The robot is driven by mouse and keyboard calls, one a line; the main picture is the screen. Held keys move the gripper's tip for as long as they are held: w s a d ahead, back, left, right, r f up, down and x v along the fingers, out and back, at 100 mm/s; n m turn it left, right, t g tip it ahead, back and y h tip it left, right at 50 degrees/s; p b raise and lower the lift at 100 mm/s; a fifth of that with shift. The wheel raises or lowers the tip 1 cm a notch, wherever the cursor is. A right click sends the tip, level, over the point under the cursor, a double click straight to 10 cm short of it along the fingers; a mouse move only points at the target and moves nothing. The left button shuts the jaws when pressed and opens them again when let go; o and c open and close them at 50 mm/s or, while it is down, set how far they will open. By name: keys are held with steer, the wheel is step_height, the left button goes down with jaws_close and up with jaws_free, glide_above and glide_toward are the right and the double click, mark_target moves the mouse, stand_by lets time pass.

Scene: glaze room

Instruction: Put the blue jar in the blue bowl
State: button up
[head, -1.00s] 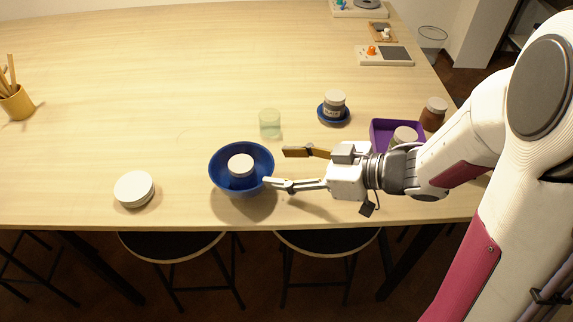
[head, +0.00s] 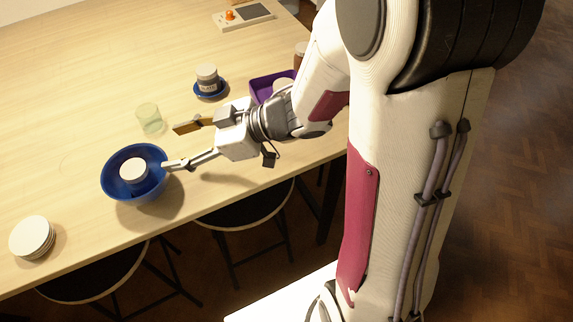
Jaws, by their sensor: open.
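The blue bowl (head: 150,154) stands on the table near its front edge. A jar with a white lid (head: 133,169) sits upright inside it; its low body looks blue but is partly hidden by the bowl wall and shadow. My gripper (head: 170,148) is open and empty, its fingers spread wide and pointing left toward the bowl. The lower fingertip is close to the bowl's right rim; I cannot tell whether it touches. The other fingertip is apart, behind and to the right of the bowl.
A pale green glass (head: 149,118) stands behind the bowl. A labelled grey jar (head: 208,78) stands on a blue saucer (head: 212,95). A purple tray (head: 260,92) holds another lidded jar, partly behind my arm. Stacked white discs (head: 32,236) lie front left. Stools stand below the table edge.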

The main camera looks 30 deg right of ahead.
steer(key=w+d+r+m+t+h, duration=0.3)
steer(key=w+d+r+t+h, duration=0.25)
steer(key=d, duration=0.45)
steer(key=s+d+r+m+h, duration=0.35)
steer(key=d+h, duration=0.25)
steer(key=d, duration=0.2)
steer(key=s+d+m+g+h, duration=0.2)
steer(key=s+m+g, duration=0.15)
steer(key=s, duration=0.45)
steer(key=s+a+f+m+g+y, duration=0.1)
steer(key=s+a, duration=0.1)
steer(key=s, duration=0.5)
steer(key=s+a+f+m+g+y, duration=0.1)
steer(key=s+a+g, duration=0.1)
steer(key=s, duration=0.4)
steer(key=shift+s+a, duration=0.4)
steer(key=shift+a, duration=0.4)
